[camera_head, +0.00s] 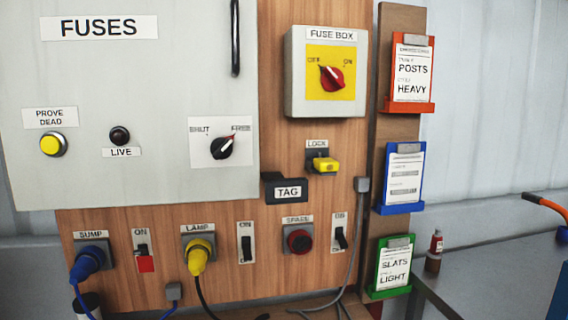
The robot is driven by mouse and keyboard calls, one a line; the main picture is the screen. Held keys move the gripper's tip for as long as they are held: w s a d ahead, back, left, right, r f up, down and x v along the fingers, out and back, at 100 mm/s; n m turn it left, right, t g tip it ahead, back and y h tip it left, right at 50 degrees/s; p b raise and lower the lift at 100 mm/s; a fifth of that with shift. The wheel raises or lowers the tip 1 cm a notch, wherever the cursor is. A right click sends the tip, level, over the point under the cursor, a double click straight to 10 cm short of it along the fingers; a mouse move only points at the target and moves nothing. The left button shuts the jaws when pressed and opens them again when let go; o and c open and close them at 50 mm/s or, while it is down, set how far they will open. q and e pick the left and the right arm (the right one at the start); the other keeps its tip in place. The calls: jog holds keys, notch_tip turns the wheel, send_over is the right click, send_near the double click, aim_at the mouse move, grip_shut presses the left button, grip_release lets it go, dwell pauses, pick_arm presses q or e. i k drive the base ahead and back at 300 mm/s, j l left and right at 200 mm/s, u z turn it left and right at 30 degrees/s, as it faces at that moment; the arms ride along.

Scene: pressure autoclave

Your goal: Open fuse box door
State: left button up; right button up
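A grey box labelled FUSE BOX (295,100) is mounted on the wooden board at the upper middle. Its front has a yellow plate with a red rotary knob (331,78) between OFF and ON marks; I cannot clearly tell its setting. A large grey panel labelled FUSES (90,85) fills the upper left and looks closed. A black vertical handle (235,38) is at its right edge. A black knob (221,148) on it points towards FREE. A yellow piece (325,164) sits at the LOCK label. Neither of my grippers is in view.
Below are a blue SUMP plug (88,262), a yellow LAMP plug (197,258), a red SPARE socket (299,241) and several switches. A black TAG holder (287,190) juts out. Card holders line the right post. A small bottle (434,251) stands by a grey surface (490,265).

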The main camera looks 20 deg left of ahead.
aim_at(136, 95)
jog(key=u, duration=1.35)
jog(key=k+l+z, duration=0.1)
jog(key=l, duration=0.25)
